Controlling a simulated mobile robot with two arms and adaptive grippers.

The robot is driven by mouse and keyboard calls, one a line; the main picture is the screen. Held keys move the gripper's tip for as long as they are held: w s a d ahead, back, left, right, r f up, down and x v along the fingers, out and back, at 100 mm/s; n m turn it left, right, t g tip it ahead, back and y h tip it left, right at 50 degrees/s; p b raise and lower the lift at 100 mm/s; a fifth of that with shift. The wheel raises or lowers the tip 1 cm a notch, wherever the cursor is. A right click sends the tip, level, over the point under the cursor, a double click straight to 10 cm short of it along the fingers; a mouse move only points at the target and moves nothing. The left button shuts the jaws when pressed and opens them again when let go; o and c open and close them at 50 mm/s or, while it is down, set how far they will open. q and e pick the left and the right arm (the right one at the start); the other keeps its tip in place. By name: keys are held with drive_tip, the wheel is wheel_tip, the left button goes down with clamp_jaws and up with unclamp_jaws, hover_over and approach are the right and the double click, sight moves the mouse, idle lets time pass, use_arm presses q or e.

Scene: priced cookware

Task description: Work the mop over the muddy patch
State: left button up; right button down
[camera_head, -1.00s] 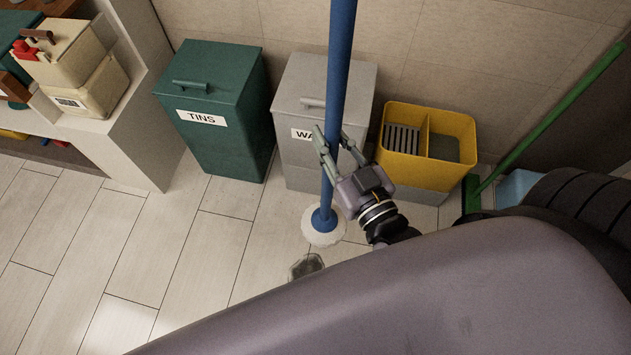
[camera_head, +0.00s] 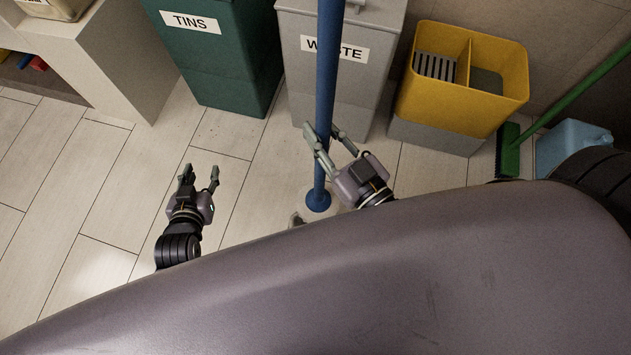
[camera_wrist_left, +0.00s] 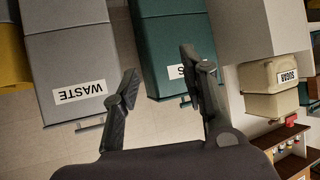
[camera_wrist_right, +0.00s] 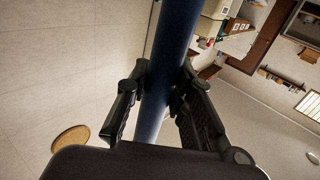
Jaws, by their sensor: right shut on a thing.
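The mop's blue handle (camera_head: 326,75) stands nearly upright in the head view, with its blue foot (camera_head: 317,201) low near my body's edge. The white mop head cannot be made out clearly. My right gripper (camera_head: 322,131) is shut on the handle, which also passes between its fingers in the right wrist view (camera_wrist_right: 168,75). A small brownish-grey bit, likely the muddy patch (camera_head: 297,219), shows left of the foot; my body hides the floor below it. My left gripper (camera_head: 200,172) is open and empty above the floor, left of the mop.
A green TINS bin (camera_head: 225,65) and a grey WASTE bin (camera_head: 365,60) stand behind the mop. A yellow bucket (camera_head: 455,105), a green broom (camera_head: 510,150) and a light-blue container (camera_head: 570,140) are at the right. The floor at left is clear.

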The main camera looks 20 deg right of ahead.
use_arm(q)
wheel_tip(320, 180, up, 12)
drive_tip(key=t+h+b, duration=0.1)
drive_tip(key=t+b, duration=0.3)
drive_tip(key=b, duration=0.5)
drive_tip(key=shift+d+f+b, duration=0.2)
drive_tip(key=shift+f+b, duration=0.05)
drive_tip(key=shift+b, duration=0.1)
use_arm(e)
wheel_tip(320, 180, down, 14)
drive_tip(key=s+a+n+y, duration=0.1)
drive_tip(key=a, duration=0.1)
drive_tip(key=shift+s+g+y, duration=0.3)
drive_tip(key=shift+g+y, duration=0.1)
use_arm(q)
wheel_tip(320, 180, up, 7)
drive_tip(key=d+t+h+b, duration=0.1)
drive_tip(key=t, duration=0.3)
drive_tip(key=shift+h+b, duration=0.3)
drive_tip(key=shift+b, duration=0.05)
use_arm(e)
drive_tip(key=shift+f, duration=2.5)
